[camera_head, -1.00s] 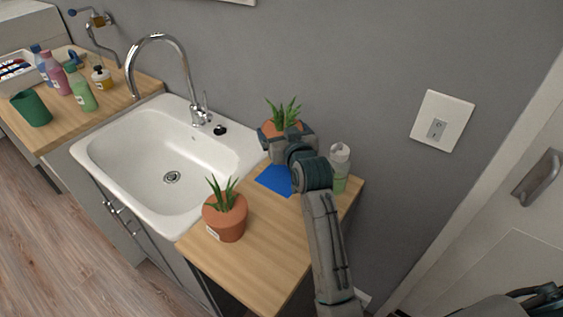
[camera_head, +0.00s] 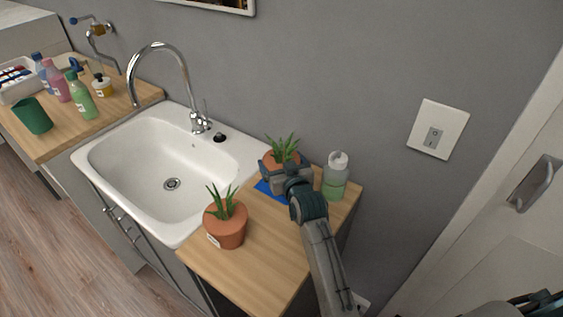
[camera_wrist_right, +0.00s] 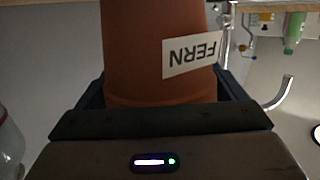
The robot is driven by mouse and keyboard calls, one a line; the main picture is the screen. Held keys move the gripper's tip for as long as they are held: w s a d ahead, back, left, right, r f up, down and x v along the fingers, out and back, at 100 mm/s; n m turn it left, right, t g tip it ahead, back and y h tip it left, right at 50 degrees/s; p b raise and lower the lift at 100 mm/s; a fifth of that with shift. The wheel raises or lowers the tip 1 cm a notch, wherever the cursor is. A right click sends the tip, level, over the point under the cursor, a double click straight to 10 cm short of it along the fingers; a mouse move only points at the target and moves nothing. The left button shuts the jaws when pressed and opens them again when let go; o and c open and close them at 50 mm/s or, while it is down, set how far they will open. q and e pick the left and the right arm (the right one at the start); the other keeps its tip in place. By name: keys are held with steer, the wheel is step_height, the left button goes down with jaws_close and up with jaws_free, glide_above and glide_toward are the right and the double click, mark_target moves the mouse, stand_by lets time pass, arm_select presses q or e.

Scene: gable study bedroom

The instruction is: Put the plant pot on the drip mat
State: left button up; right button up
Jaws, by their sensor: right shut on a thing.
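A terracotta plant pot with a spiky green plant (camera_head: 283,146) is held in my right gripper (camera_head: 284,170), over the blue drip mat (camera_head: 263,187). Only the mat's left and front part shows; whether the pot's base touches it is hidden by the gripper. The right wrist view shows the pot (camera_wrist_right: 135,65) between the fingers (camera_wrist_right: 160,95), with a white label reading FERN, upside down. A second terracotta pot with a similar plant (camera_head: 227,232) stands on the wooden counter, nearer the front. My left gripper is not in view.
A clear bottle with green liquid (camera_head: 336,178) stands close to the right of the held pot. The white sink (camera_head: 130,165) with its tall tap (camera_head: 185,75) is to the left. Bare counter (camera_head: 255,265) lies in front.

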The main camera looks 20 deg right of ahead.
steer(key=o, duration=1.8)
steer(key=shift+c, duration=0.2)
steer(key=shift+r, duration=0.1)
steer(key=s+r+b, duration=0.1)
steer(key=s+b, duration=0.1)
steer(key=s, duration=1)
steer(key=shift+r, duration=0.4)
steer(key=shift+d, duration=0.15)
